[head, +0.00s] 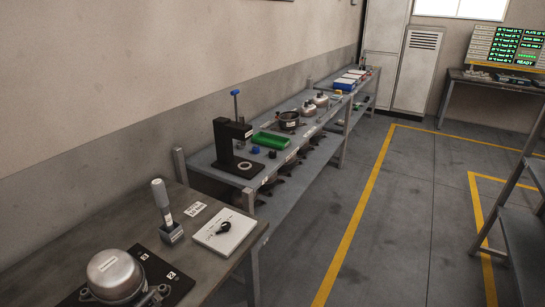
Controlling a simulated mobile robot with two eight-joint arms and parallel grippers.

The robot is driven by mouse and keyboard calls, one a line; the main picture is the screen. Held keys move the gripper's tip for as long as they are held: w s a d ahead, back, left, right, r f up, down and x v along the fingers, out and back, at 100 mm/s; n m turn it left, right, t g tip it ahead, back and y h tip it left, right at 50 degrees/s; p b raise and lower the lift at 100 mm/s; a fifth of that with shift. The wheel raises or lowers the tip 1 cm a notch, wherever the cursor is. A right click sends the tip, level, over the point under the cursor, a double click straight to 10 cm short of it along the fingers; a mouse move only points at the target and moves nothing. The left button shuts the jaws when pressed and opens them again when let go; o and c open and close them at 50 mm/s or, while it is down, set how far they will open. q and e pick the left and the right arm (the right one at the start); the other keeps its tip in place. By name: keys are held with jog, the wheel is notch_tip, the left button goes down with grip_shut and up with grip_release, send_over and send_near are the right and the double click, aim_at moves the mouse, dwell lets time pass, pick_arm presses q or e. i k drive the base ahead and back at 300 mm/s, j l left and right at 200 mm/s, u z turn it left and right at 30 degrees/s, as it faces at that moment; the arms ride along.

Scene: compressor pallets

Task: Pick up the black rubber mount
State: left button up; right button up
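No part clearly reads as the black rubber mount; candidates are small in the head view. A small dark, stubby piece (272,154) stands on the middle bench, beside a small blue piece (256,149) and in front of a green tray (270,141). Another small black part (225,227), rounded with a short tail, lies on a white sheet or pad on the near bench. I cannot tell which is the mount. Neither of my grippers is in view.
The near bench (110,230) holds a silver compressor dome (112,273) on a black plate and an upright grey-handled tool (161,203). A black press (232,140) stands on the middle bench (203,160). Open floor (340,190) lies to the right.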

aim_at(271, 153)
jog(key=i+u, duration=0.1)
jog(key=u, duration=0.25)
jog(key=i+l+u, duration=0.1)
jog(key=u, duration=0.25)
jog(key=i+l+u, duration=0.15)
jog(key=l, duration=0.2)
jog(key=i+l+u, duration=0.2)
jog(key=l, duration=0.15)
jog(key=i+l+u, duration=0.15)
jog(key=l, duration=0.25)
jog(key=i+l, duration=0.15)
jog(key=l, duration=0.25)
jog(key=i+l, duration=0.15)
jog(key=l, duration=0.2)
jog(key=i+l+u, duration=0.1)
jog(key=l, duration=0.3)
jog(key=i+l, duration=0.25)
jog(key=l, duration=0.15)
jog(key=i+l, duration=0.15)
jog(key=l, duration=0.25)
jog(key=i+l, duration=0.15)
jog(key=l, duration=0.25)
jog(key=i+l+u, duration=0.1)
jog(key=l, duration=0.3)
